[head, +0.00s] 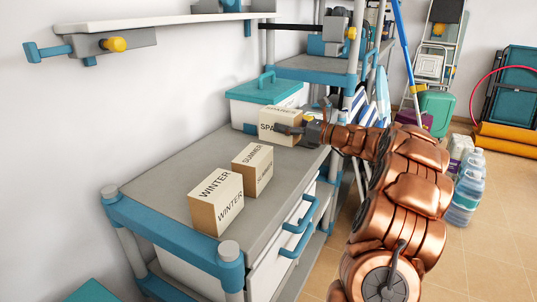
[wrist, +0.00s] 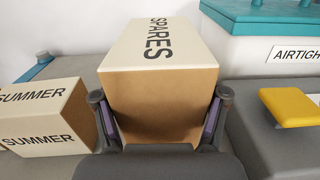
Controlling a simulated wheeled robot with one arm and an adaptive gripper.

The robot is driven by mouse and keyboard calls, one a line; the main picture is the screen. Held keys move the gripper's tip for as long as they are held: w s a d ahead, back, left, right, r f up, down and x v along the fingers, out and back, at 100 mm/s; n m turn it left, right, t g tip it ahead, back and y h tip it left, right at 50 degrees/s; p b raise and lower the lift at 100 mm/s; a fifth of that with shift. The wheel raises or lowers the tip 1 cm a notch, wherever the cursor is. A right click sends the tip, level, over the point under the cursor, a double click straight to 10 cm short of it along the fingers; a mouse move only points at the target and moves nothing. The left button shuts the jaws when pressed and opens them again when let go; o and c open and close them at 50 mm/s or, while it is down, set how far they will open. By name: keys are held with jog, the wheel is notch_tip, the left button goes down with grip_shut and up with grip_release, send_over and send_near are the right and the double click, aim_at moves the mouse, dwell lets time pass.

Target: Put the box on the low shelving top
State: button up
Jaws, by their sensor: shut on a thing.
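The box marked SPARES (head: 268,127) is cream on top with brown cardboard sides. It is at the far part of the grey low shelving top (head: 172,164), in front of a teal-lidded container. My gripper (head: 294,130) is shut on it from the right in the head view. In the wrist view the SPARES box (wrist: 158,95) sits between the two fingers of my gripper (wrist: 158,122), one pressed on each side. Whether the box's underside touches the shelving top cannot be told.
Boxes marked SUMMER (head: 252,168) and WINTER (head: 216,201) stand nearer on the same top. The teal-lidded white container (head: 262,98) is behind the SPARES box. A wall shelf (head: 165,22) hangs above. Water bottles (head: 466,190) stand on the floor at right.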

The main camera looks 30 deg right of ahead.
aim_at(288, 142)
notch_tip(288, 142, down, 6)
jog(key=shift+d+f+b, duration=0.1)
jog(key=shift+f+b, duration=0.15)
jog(key=shift+b, duration=0.45)
jog(key=shift+r, duration=0.1)
jog(key=o, duration=1.5)
jog(key=shift+c, duration=0.2)
jog(key=shift+s+d, duration=0.15)
jog(key=shift+s, duration=0.15)
jog(key=p+v, duration=0.1)
jog(key=v, duration=1)
jog(key=shift+s+p, duration=0.2)
jog(key=shift+p, duration=0.2)
jog(key=shift+d, duration=0.1)
